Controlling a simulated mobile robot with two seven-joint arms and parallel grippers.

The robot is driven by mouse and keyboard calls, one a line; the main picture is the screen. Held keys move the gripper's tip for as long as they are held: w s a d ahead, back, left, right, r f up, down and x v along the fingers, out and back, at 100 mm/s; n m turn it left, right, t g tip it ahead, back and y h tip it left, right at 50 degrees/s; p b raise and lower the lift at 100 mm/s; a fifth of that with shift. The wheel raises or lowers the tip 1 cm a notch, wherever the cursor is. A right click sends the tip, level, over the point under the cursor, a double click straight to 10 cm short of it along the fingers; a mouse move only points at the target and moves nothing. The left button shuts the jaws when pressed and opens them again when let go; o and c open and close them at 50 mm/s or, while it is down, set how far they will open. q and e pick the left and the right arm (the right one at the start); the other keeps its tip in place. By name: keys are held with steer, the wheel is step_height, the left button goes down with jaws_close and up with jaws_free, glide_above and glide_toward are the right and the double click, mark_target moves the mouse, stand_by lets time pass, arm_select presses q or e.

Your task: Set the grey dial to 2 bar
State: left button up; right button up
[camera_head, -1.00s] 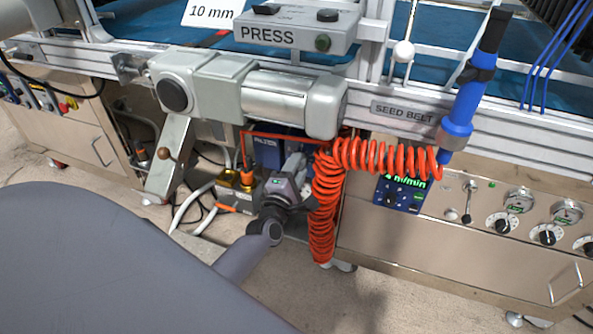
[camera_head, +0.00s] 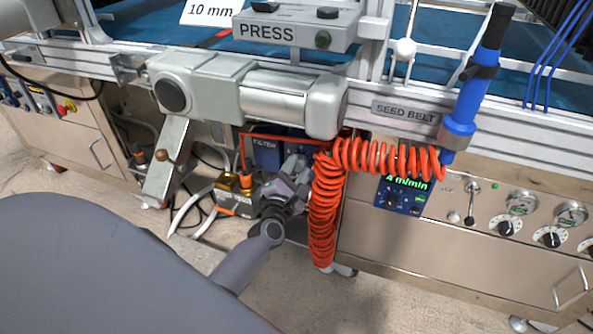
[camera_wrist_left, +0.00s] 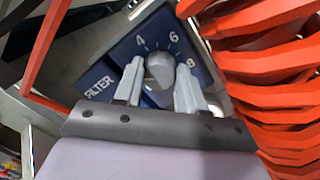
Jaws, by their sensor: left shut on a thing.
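The grey dial (camera_wrist_left: 160,68) sits on a dark blue panel (camera_wrist_left: 122,50) marked FILTER in the left wrist view. The marks 4, 6 and 8 show around its upper and right side; a 2 mark and the pointer cannot be made out. My left gripper (camera_wrist_left: 160,90) has one finger on each side of the dial and is shut on it. In the head view my left gripper (camera_head: 297,168) reaches in under the machine beside the blue FILTER panel (camera_head: 266,155), and it hides the dial there. My right gripper is not in view.
A coiled orange hose (camera_head: 326,215) hangs close to the right of my left gripper. A brass-and-grey valve block (camera_head: 236,197) stands to its left. The grey press motor (camera_head: 275,95) overhangs from above. A blue speed display (camera_head: 403,195) is further right.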

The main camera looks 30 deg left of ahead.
arm_select(q)
steer(key=shift+f, duration=0.1)
steer(key=o, duration=1.1)
steer(key=shift+c, duration=0.2)
steer(key=p+v, duration=0.1)
steer(key=v, duration=0.6)
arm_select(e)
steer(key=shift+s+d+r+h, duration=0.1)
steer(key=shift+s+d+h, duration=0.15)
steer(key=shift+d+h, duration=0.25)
arm_select(q)
steer(key=shift+s+d, duration=0.1)
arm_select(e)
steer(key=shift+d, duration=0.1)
